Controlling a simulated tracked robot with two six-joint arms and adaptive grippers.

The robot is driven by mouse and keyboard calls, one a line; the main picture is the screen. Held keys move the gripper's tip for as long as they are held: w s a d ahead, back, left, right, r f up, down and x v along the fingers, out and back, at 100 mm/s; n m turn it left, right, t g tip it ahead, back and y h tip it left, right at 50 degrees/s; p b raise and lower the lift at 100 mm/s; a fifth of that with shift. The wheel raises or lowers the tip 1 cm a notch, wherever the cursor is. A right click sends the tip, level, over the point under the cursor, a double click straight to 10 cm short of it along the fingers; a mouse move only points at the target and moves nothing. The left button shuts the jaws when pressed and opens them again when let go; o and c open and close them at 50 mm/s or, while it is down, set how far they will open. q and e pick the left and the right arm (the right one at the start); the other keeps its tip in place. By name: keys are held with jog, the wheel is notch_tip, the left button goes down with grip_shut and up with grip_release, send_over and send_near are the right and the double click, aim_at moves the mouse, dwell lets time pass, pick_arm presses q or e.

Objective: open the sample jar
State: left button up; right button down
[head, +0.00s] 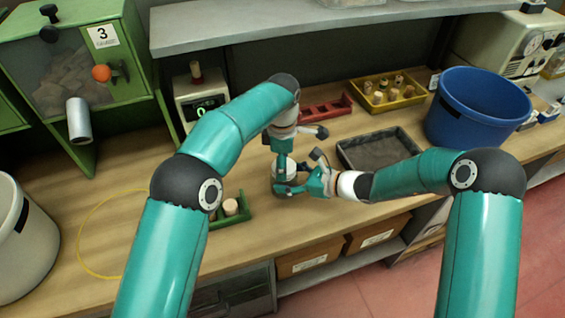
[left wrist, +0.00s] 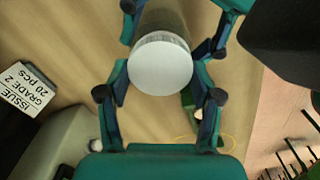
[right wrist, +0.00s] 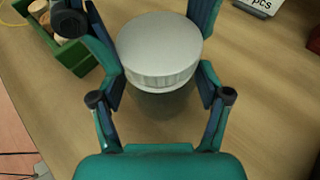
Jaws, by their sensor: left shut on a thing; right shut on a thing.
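The sample jar (head: 286,190) stands on the wooden bench with a white, round lid, seen from above in the left wrist view (left wrist: 160,67). The lid's ribbed rim shows in the right wrist view (right wrist: 160,50). My left gripper (head: 284,170) comes down from above and is shut on the jar, one finger on each side. My right gripper (head: 305,183) comes in from the right and is also shut on the jar. My fingers hide much of the jar in the head view, and the exact contact height is unclear.
A green tray with corks (head: 231,207) stands close at the jar's left. A grey tray (head: 345,150), a yellow tray of corks (head: 363,108) and a red rack (head: 335,110) lie behind. A blue bin (head: 478,105) is at right.

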pick_arm(q)
jog(key=shift+r, duration=0.2)
pick_arm(e)
jog(key=shift+f, duration=0.1)
pick_arm(q)
jog(key=shift+r, duration=0.9)
jog(key=shift+r, duration=2)
pick_arm(e)
grip_release()
